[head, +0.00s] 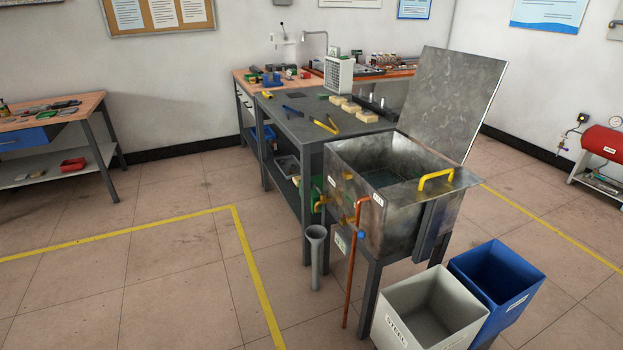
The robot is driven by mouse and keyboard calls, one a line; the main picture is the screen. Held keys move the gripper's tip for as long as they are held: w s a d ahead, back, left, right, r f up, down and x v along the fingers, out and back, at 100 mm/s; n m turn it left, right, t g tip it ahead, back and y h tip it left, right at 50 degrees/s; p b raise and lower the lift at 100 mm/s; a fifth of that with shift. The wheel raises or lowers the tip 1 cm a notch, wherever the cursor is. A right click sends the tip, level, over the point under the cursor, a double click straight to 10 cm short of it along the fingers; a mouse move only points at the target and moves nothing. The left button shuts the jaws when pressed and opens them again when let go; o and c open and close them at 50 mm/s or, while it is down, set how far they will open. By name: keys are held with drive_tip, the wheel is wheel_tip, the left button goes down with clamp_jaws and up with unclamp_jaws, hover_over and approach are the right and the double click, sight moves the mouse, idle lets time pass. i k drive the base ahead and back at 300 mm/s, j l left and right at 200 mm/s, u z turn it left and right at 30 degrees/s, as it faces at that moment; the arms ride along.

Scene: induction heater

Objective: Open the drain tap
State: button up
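A grey metal tank (400,215) stands on dark legs at centre right, its hinged lid (452,100) raised. Small tap-like fittings show on its left side: a yellow one (322,202) above a grey funnel-topped pipe (316,262), and a blue one (361,236) beside a thin copper pipe (355,270). I cannot tell for sure which is the drain tap, and the handle positions are too small to read. My gripper is not in view.
A grey bin (390,312) and a blue bin (513,296) stand in front of the tank. A workbench (290,122) with tools adjoins it behind. Another bench (90,105) is at far left. The tiled floor (150,270) left of the tank is clear, with a yellow line.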

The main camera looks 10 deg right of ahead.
sight(323, 196)
drive_tip(key=i+l, duration=0.1)
drive_tip(key=i, duration=0.95)
drive_tip(key=i+j, duration=0.35)
drive_tip(key=i+j+z, duration=0.1)
drive_tip(key=i+j, duration=0.3)
drive_tip(key=j, duration=0.15)
drive_tip(key=i+j, duration=0.7)
drive_tip(key=j, duration=0.2)
drive_tip(key=i+j+z, duration=0.1)
drive_tip(key=i+j, duration=0.25)
drive_tip(key=j, duration=0.15)
drive_tip(key=i+j, duration=0.35)
drive_tip(key=j, duration=0.15)
